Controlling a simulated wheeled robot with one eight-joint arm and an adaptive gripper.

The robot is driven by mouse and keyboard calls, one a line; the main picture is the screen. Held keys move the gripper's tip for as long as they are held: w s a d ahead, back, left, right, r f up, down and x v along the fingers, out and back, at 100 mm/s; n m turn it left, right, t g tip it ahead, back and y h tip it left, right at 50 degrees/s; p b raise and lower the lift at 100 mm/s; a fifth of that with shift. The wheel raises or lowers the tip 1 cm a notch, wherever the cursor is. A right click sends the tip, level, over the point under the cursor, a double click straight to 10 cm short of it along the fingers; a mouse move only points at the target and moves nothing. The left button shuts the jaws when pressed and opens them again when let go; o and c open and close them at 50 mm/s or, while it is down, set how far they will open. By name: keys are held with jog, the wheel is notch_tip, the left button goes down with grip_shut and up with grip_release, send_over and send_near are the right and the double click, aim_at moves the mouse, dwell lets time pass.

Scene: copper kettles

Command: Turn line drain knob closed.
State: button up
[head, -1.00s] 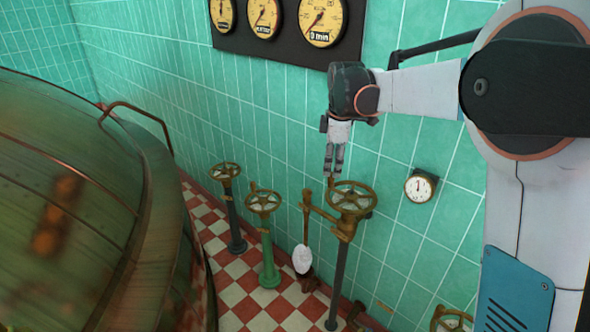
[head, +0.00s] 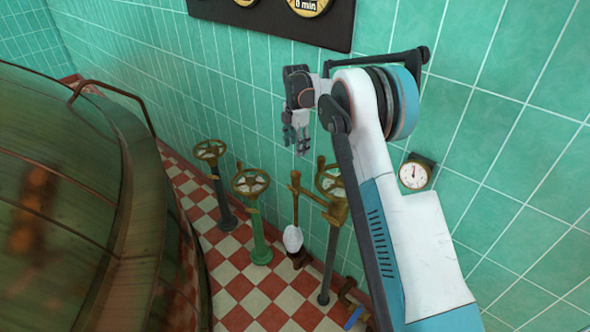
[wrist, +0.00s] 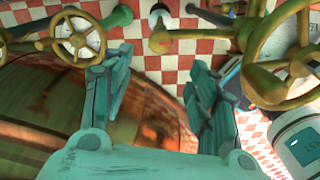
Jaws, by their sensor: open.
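Three brass handwheels on posts stand along the tiled wall: one on a dark post (head: 210,150), one on a green post (head: 251,182) and one at the right (head: 330,180), partly hidden by my arm. A brass upright with a white lower part (head: 293,238) stands between the last two. I cannot tell which is the line drain knob. My gripper (head: 296,143) is open and empty, above and apart from the wheels. In the wrist view its spread fingers (wrist: 158,68) have a spoked wheel (wrist: 78,36) to the left, a larger brass wheel (wrist: 285,55) to the right and a brass knob (wrist: 160,42) beyond.
A large copper kettle (head: 60,200) with a rail fills the left side. The green tiled wall (head: 200,70) lies behind the wheels, with a gauge panel (head: 270,22) above and a small gauge (head: 415,174) at the right. Checkered floor (head: 240,290) shows between kettle and posts.

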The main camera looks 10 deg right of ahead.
aim_at(296, 173)
notch_tip(296, 173, down, 12)
jog(key=b, duration=0.3)
jog(key=shift+c, duration=0.3)
jog(key=c, duration=1)
